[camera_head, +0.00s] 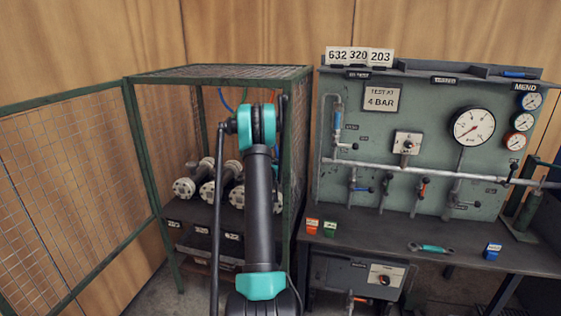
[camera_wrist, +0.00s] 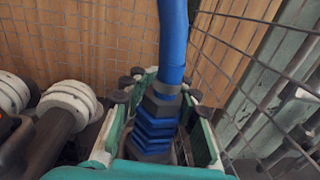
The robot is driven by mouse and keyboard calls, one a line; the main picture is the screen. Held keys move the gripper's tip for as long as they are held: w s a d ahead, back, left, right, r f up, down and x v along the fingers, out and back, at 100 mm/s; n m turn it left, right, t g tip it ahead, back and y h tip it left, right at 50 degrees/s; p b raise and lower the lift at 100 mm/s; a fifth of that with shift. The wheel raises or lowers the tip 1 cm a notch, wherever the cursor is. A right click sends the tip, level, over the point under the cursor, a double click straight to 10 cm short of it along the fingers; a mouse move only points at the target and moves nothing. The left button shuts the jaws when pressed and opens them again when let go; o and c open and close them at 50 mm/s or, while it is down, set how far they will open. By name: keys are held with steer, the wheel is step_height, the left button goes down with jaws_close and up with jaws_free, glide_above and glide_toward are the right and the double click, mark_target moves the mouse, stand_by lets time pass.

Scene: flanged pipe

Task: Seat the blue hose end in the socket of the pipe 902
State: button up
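In the wrist view the blue hose (camera_wrist: 173,45) hangs down from the top, with its ribbed blue hose end (camera_wrist: 155,132) and dark collar between the fingers of my gripper (camera_wrist: 162,100). The fingers stand close on both sides; whether they press on it is unclear. In the head view my gripper is hidden behind my arm at the cage; a bit of the blue hose (camera_head: 226,101) shows left of it. Several flanged pipes (camera_head: 184,188) lie on the cage shelf; two white flanges (camera_wrist: 72,97) are left of my gripper. Their small labels are unreadable; I cannot pick out pipe 902.
The mesh cage (camera_head: 215,72) surrounds the pipes, its open mesh door (camera_head: 75,190) on the left. Cage mesh (camera_wrist: 250,60) runs close right of my gripper. A workbench (camera_head: 385,240) with a gauge panel (camera_head: 440,115) stands right, holding a wrench (camera_head: 430,248) and small coloured blocks.

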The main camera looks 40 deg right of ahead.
steer(key=o, duration=0.6)
steer(key=v, duration=1.2)
